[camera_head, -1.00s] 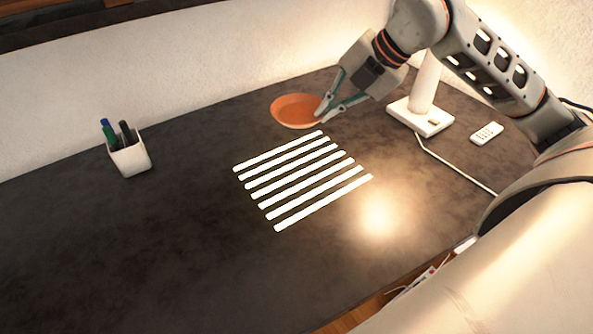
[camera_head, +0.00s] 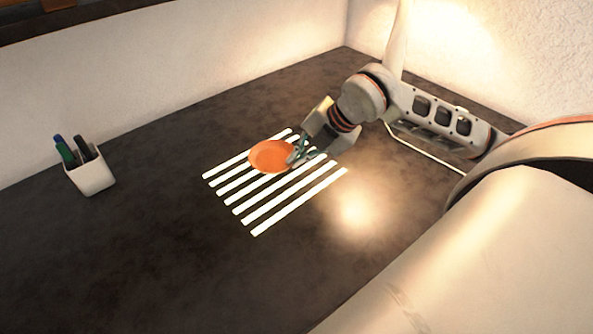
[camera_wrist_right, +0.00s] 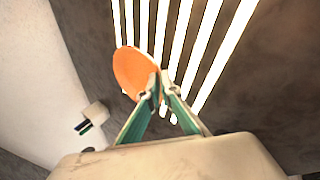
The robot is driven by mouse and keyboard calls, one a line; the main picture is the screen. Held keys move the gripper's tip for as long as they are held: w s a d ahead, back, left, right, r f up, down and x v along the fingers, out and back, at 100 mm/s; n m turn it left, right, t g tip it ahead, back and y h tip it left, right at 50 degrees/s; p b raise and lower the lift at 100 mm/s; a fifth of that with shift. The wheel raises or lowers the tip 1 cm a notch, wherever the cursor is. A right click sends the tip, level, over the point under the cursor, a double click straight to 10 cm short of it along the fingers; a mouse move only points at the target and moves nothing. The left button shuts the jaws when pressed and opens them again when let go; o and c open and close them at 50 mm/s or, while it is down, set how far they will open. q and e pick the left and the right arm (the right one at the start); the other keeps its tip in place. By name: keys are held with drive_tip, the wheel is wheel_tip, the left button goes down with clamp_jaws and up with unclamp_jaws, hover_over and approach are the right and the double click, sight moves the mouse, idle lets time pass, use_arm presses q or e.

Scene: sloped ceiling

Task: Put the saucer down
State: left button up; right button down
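The orange saucer (camera_head: 268,157) is over the upper left part of the white stripes on the dark tabletop; I cannot tell whether it touches them. My right gripper (camera_head: 295,154) is shut on the saucer's right rim. In the right wrist view the saucer (camera_wrist_right: 134,72) is tilted in the picture, with its near edge at the fingertips of my right gripper (camera_wrist_right: 161,90). The fingers hide a small part of the rim. My left gripper is not in view.
A set of parallel white stripes (camera_head: 298,199) lies on the dark tabletop (camera_head: 150,250). A white cup with pens (camera_head: 91,178) stands at the left, apart from the saucer. A white cable (camera_head: 425,160) runs behind my right arm. The front left of the table is clear.

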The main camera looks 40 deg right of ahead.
wheel_tip(320, 180, down, 4)
drive_tip(key=shift+f, duration=0.25)
drive_tip(key=c, duration=2.6)
unclamp_jaws()
drive_tip(key=shift+o, duration=0.2)
drive_tip(key=v, duration=1.2)
drive_tip(key=shift+p, duration=0.35)
drive_tip(key=shift+s, duration=0.15)
